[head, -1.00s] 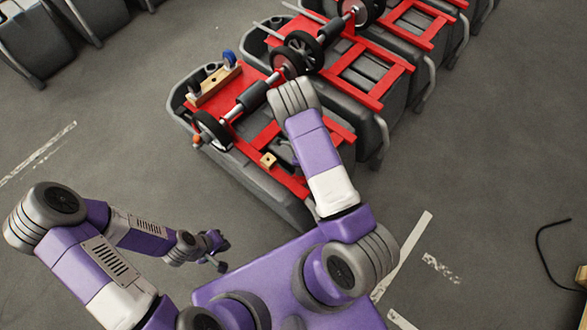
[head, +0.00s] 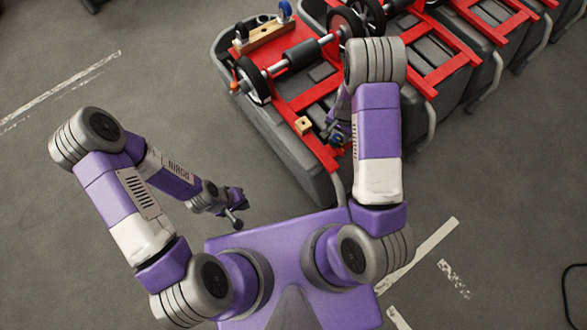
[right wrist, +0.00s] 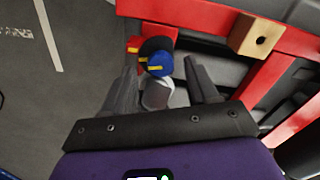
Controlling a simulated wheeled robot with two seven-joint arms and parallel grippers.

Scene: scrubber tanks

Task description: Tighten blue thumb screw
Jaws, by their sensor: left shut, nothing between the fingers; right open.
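A blue knob (right wrist: 158,64) with a yellow stripe, which looks like the thumb screw, shows in the right wrist view in front of a dark round disc. My right gripper (right wrist: 159,66) is open, with one finger on each side of the knob and visible gaps. A light grey cylinder (right wrist: 157,93) lies just below the knob between the fingers. My left gripper (head: 236,220) is shut and empty, low over the floor left of the tank.
The grey scrubber tank (head: 270,125) carries a red frame (head: 318,92) with wheels and a small wooden block (head: 303,125), also seen in the right wrist view (right wrist: 255,35). More tanks stand in a row to the right. The floor at left is clear.

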